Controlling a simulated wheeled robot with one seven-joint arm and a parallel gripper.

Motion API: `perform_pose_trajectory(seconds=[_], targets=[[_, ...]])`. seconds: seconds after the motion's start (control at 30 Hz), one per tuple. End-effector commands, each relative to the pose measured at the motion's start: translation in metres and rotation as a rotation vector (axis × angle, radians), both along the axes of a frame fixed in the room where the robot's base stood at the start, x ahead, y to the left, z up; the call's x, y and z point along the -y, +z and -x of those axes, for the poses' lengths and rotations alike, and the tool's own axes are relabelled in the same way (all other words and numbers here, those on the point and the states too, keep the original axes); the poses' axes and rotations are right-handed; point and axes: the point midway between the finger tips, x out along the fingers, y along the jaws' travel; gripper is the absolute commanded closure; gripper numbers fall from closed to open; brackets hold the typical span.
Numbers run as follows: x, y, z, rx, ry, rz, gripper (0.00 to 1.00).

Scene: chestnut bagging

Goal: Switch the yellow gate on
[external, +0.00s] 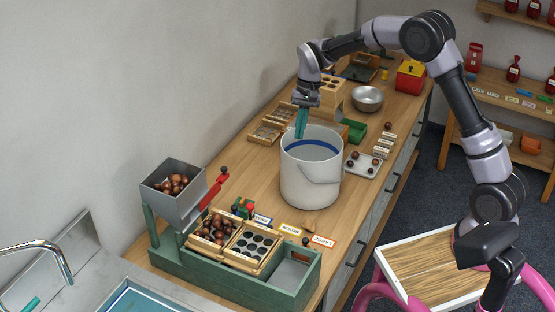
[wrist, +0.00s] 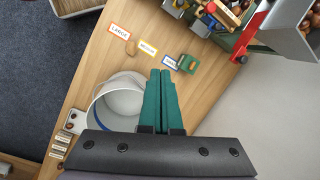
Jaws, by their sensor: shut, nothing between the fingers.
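I cannot clearly make out a yellow gate in either view. The green sorting station (external: 180,262) stands at the front of the bench, with a grey hopper (external: 172,205) of chestnuts and a red lever (external: 214,188). The red part (wrist: 248,45) also shows at the upper right of the wrist view. A yellow-edged card (external: 291,229) lies behind the station; it also shows in the wrist view (wrist: 148,48). My gripper (external: 300,124), with teal fingers, points down above the far-left rim of the white bucket. In the wrist view its fingertips (wrist: 160,73) are together and empty.
The white bucket (external: 310,183) stands close to my gripper. Red-edged (external: 323,241) and blue-edged (external: 262,219) cards lie near the station. Further back are a wooden tray (external: 266,133), a metal bowl (external: 367,100) and a red box with a yellow lid (external: 410,79).

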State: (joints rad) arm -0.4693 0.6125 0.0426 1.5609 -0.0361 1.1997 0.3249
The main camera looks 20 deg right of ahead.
Motion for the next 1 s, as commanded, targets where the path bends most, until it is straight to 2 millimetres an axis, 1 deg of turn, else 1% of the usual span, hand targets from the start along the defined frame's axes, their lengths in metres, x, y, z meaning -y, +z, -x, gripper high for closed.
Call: perform_pose_trajectory(seconds=[0.03, 0.07, 0.1, 0.17, 0.2, 0.3, 0.43, 0.5, 0.6, 1.0], targets=[[-0.016, -0.024, 0.001, -0.032, 0.009, 0.012, 1.00], [-0.025, -0.036, 0.001, -0.048, 0.012, 0.017, 1.00], [-0.035, -0.052, 0.002, -0.069, 0.014, 0.025, 1.00], [-0.051, -0.076, 0.005, -0.100, 0.018, 0.038, 1.00], [-0.060, -0.092, 0.008, -0.118, 0.020, 0.046, 1.00], [-0.079, -0.126, 0.015, -0.158, 0.024, 0.065, 1.00], [-0.095, -0.158, 0.024, -0.196, 0.026, 0.086, 1.00], [-0.101, -0.169, 0.027, -0.207, 0.027, 0.092, 1.00], [-0.104, -0.177, 0.030, -0.216, 0.028, 0.098, 1.00], [-0.105, -0.180, 0.031, -0.218, 0.028, 0.099, 1.00]])
